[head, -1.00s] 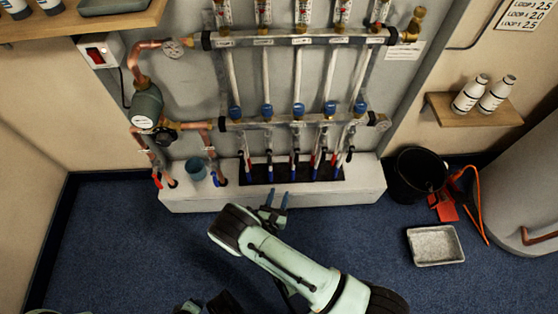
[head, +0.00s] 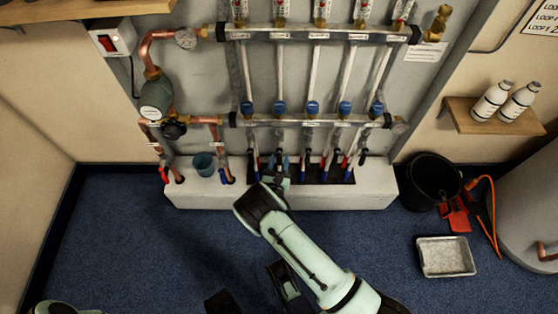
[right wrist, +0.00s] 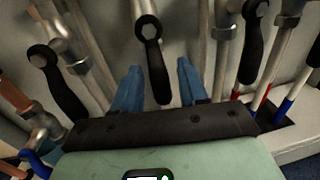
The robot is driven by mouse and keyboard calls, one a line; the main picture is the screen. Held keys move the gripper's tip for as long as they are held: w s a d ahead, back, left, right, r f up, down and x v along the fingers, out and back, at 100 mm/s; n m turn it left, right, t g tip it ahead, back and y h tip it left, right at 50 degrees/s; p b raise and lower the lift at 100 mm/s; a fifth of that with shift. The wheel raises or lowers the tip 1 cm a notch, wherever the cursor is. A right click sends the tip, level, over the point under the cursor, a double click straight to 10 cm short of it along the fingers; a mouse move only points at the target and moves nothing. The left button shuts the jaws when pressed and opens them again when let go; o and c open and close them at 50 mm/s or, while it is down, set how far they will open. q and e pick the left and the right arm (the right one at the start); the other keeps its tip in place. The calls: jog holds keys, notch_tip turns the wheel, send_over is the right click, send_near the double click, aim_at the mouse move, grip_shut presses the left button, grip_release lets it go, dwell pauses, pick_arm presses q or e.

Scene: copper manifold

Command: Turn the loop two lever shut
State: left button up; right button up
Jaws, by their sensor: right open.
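A row of black levers hangs below the lower manifold bar (head: 330,121). The second lever from the left, which I take as the loop two lever (right wrist: 155,72), hangs down from its hex nut in the right wrist view. My right gripper (head: 279,160) is open in front of it. In the right wrist view my right gripper's two blue fingers (right wrist: 158,75) stand one on each side of this lever, with gaps showing. I cannot tell whether they touch it. In the head view this lever is mostly hidden behind my gripper. My left gripper does not show clearly.
Neighbouring black levers hang close by, one to the left (right wrist: 62,88) and one to the right (right wrist: 251,48). Pipes run into the white plinth (head: 340,196). A black bucket (head: 433,182) and a grey tray (head: 447,257) stand on the floor at the right.

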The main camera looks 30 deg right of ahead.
jog(key=shift+w+d, duration=0.15)
jog(key=shift+w, duration=0.05)
grip_shut()
